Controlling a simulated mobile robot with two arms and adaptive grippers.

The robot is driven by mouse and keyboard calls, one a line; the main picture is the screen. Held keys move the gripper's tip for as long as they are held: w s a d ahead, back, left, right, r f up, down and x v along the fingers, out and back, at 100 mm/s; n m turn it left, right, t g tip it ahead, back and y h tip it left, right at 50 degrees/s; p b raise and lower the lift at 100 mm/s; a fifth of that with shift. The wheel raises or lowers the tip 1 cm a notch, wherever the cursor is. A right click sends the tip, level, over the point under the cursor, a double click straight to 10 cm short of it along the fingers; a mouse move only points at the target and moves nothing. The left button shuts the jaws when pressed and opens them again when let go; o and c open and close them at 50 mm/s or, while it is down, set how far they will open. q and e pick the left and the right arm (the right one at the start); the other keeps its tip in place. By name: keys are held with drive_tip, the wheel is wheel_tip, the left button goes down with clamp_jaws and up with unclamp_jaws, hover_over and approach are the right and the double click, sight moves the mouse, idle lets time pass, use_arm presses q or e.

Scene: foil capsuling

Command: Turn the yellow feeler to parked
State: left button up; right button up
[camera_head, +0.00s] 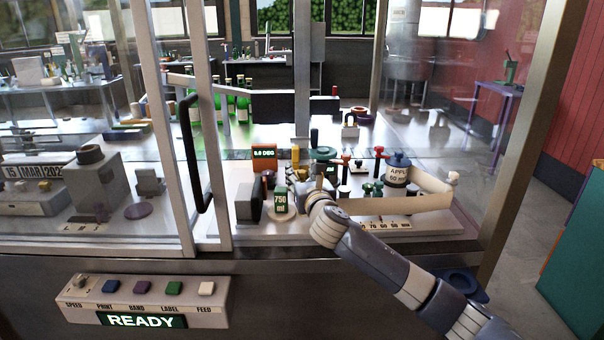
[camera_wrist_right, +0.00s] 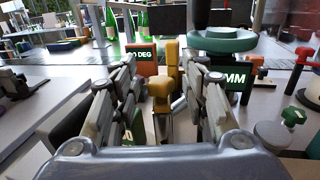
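The yellow feeler (camera_wrist_right: 160,86) stands upright in the right wrist view, a yellow block with a taller yellow piece behind it. My right gripper (camera_wrist_right: 163,95) is open, one finger on each side of the feeler, with visible gaps between. I cannot tell whether its tips reach past the feeler. In the head view, my right gripper (camera_head: 304,184) is inside the machine opening, and the feeler (camera_head: 295,154) shows only as a small yellow patch behind it. My left gripper is not in view.
An orange display (camera_head: 264,157) reading 0.0 DEG stands left of the feeler. A green handwheel (camera_wrist_right: 222,40) is close above the right finger, with an MM display (camera_wrist_right: 236,78) below. A dark-capped pot (camera_head: 397,172) and pale strip (camera_head: 400,204) lie right. A glass door frame (camera_head: 214,120) borders the left.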

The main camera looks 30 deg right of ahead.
clamp_jaws()
drive_tip(key=shift+a+r+m+g+h+p, duration=0.15)
drive_tip(key=shift+m+g+h+p, duration=0.25)
drive_tip(key=shift+m+h+p, duration=0.45)
drive_tip(key=shift+m+g+h+p, duration=0.45)
drive_tip(key=shift+g+h, duration=0.05)
drive_tip(key=shift+h, duration=0.55)
drive_tip(key=shift+f, duration=0.2)
drive_tip(key=shift+o, duration=0.2)
unclamp_jaws()
drive_tip(key=shift+s, duration=0.1)
drive_tip(key=v, duration=1.1)
drive_tip(key=shift+s+a, duration=0.15)
drive_tip(key=shift+s, duration=0.2)
